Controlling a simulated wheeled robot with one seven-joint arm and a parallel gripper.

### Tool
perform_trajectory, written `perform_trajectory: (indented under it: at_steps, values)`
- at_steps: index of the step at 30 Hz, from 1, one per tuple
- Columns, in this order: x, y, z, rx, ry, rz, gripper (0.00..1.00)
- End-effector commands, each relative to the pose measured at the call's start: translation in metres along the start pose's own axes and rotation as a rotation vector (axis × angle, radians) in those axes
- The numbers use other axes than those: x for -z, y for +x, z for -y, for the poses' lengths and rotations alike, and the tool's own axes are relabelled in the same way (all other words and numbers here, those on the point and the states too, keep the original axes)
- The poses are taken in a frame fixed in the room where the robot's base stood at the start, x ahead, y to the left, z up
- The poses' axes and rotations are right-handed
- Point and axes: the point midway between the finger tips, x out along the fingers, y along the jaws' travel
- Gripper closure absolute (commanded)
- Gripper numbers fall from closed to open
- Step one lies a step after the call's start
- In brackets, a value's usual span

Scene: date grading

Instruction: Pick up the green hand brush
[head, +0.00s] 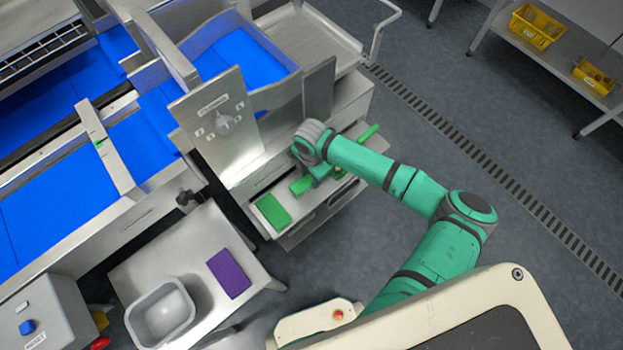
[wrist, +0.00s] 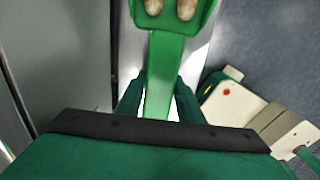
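My gripper (wrist: 160,88) points down over the narrow steel shelf beside the machine. In the wrist view its two dark green fingers stand apart on either side of a flat green handle (wrist: 162,65). The handle runs up to a green pan-like head (wrist: 195,14) with two brown oval pieces in it. I cannot tell whether the fingers touch the handle. In the head view a green bar-shaped piece (head: 301,186) lies by my gripper, and a green handle end (head: 369,132) shows beyond my arm. Either may be the hand brush; my arm hides the middle.
A green pad (head: 273,212) lies on the shelf's near end. A side table holds a purple pad (head: 229,272) and a grey basin (head: 160,312). Open floor lies to the right.

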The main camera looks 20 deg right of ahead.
Motion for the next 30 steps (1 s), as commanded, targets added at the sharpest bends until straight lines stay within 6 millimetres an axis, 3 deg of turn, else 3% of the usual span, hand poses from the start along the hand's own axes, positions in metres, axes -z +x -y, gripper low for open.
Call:
perform_trajectory:
  at_steps: [1, 2, 11, 17, 22, 30]
  values:
    - [0.001, 0.000, -0.001, 0.000, -0.002, 0.000, 0.84]
    - [0.001, 0.000, -0.001, 0.000, -0.003, 0.000, 0.91]
    - [-0.001, -0.001, 0.001, 0.000, 0.002, -0.001, 0.91]
    - [-0.002, -0.011, 0.001, -0.001, 0.004, 0.000, 0.91]
    - [-0.001, -0.034, 0.002, -0.001, 0.001, 0.001, 0.91]
    - [0.030, -0.089, 0.037, -0.003, -0.001, 0.000, 0.91]
